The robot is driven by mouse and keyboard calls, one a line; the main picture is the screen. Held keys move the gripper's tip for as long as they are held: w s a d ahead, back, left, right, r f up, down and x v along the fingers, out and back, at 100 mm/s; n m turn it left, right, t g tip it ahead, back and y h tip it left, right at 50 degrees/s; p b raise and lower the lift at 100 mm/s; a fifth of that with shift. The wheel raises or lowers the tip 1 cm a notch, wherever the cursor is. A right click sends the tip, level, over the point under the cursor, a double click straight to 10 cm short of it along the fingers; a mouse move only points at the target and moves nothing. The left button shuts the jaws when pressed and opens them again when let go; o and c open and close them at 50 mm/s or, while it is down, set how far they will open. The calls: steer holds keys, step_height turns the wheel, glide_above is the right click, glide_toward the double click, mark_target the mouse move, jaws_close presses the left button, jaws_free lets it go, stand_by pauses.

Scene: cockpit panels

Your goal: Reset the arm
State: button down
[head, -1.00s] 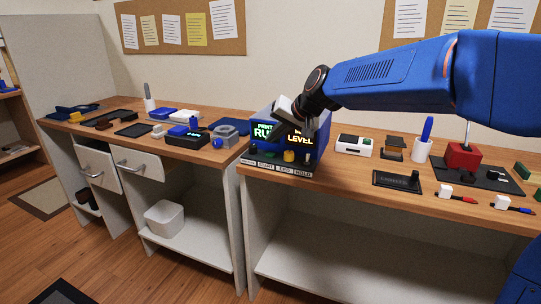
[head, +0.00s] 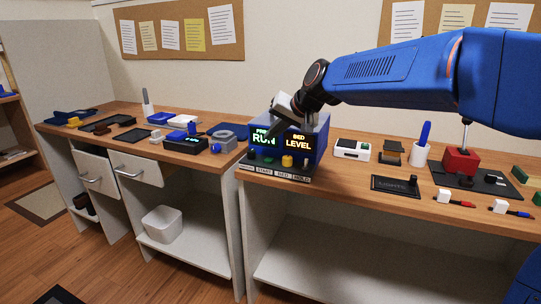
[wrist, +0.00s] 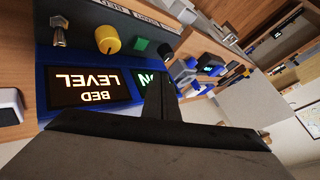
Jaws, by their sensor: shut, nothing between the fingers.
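My gripper (head: 270,134) is at the end of the blue arm, in front of a blue control panel (head: 319,143) on the right bench. It is shut and empty, with its dark fingers slanting down across the panel's face. The panel has a green RUN screen (head: 263,139) and an orange BED LEVEL screen (head: 298,141). In the wrist view the shut fingers (wrist: 158,85) partly cover the green screen; I cannot tell whether they touch the panel. A yellow knob (wrist: 107,39), a green button (wrist: 140,44), a black knob (wrist: 165,50) and a metal toggle (wrist: 58,35) show there.
A white box (head: 352,149), a cup with a blue item (head: 420,154), a black LIGHTS plate (head: 394,188) and a red block (head: 461,160) stand right of the panel. Left of it, the other bench holds a grey round-topped device (head: 224,138) and several trays.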

steer(key=s+d+f+h, duration=0.2)
steer(key=s+d+f, duration=0.1)
steer(key=s+d, duration=0.65)
steer(key=s+d+f+h, duration=0.1)
steer(key=s+d+f, duration=0.1)
steer(key=s+d, duration=0.75)
steer(key=s+d+f+h, duration=0.1)
steer(key=s+d+f, duration=0.3)
steer(key=s, duration=0.2)
steer(key=s+d+f+g+h, duration=0.1)
steer(key=s+d+f, duration=0.3)
steer(key=s, duration=0.3)
steer(key=s+d+f+h, duration=0.1)
steer(key=s+d+f, duration=0.3)
steer(key=s, duration=0.2)
steer(key=shift+s+d+f+g+h, duration=0.15)
steer(key=shift+s+d+g+h, duration=0.05)
steer(key=shift+s+g+h, duration=0.15)
